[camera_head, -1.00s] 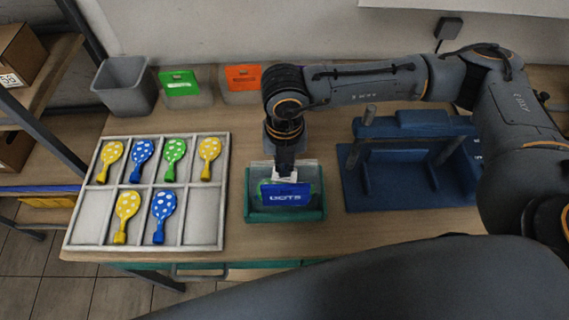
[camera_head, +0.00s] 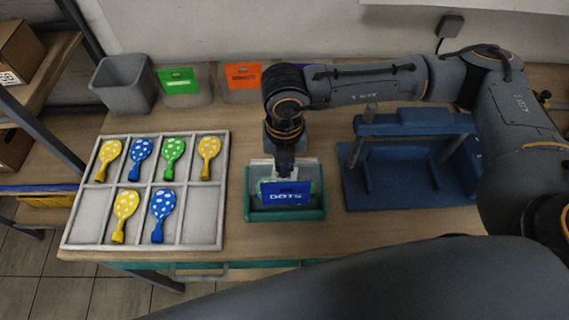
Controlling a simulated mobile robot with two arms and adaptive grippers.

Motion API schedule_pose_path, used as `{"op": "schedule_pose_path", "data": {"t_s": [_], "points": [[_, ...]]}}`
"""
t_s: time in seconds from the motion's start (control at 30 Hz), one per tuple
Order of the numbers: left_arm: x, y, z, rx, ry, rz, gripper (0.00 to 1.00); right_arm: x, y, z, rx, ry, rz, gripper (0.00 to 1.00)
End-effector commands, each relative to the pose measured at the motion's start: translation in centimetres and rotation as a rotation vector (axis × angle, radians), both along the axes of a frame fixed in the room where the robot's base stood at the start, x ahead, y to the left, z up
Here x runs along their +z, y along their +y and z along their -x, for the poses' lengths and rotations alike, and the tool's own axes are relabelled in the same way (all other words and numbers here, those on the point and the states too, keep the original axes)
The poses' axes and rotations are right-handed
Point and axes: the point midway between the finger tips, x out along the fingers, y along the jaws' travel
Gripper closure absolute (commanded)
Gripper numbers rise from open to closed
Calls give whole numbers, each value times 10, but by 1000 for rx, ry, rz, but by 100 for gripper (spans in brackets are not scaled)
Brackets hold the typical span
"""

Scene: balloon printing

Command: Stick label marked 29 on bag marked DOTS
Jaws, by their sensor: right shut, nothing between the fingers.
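The bag marked DOTS (camera_head: 286,193) has a blue header with white letters and stands upright in a teal holder (camera_head: 284,214) at the middle of the table. A clear part and a bit of green show around the header. My right gripper (camera_head: 284,171) points down right at the top of the bag. Its fingers are shut with nothing between them; the tips are small and partly merge with the bag. I cannot make out a label marked 29 anywhere. My left gripper is not in view.
A white divided tray (camera_head: 225,200) with several dotted balloons lies left. A blue press-like frame (camera_head: 410,160) stands right. A grey bin (camera_head: 124,86), a green-header bag (camera_head: 183,87) and an orange-header bag (camera_head: 243,83) stand behind. A shelf with boxes (camera_head: 22,55) is far left.

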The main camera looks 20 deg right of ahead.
Motion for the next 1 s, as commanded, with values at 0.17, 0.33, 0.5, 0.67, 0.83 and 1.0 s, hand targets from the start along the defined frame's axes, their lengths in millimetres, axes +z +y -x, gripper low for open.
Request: {"op": "schedule_pose_path", "data": {"t_s": [0.17, 0.33, 0.5, 0.67, 0.83, 1.0], "points": [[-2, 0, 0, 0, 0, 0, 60, -2, 0, 1, 0, 2, 1, 100], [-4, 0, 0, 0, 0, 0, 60, -2, 0, 1, 0, 4, 2, 100], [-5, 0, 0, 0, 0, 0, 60, -3, 0, 1, 0, 4, 2, 100], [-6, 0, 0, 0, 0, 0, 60, -3, -1, 1, 0, 4, 2, 100], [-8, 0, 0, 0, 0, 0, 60, -3, -1, 1, 0, 5, 2, 100], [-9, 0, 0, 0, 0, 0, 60, -3, -1, 1, 0, 5, 2, 100]]}}
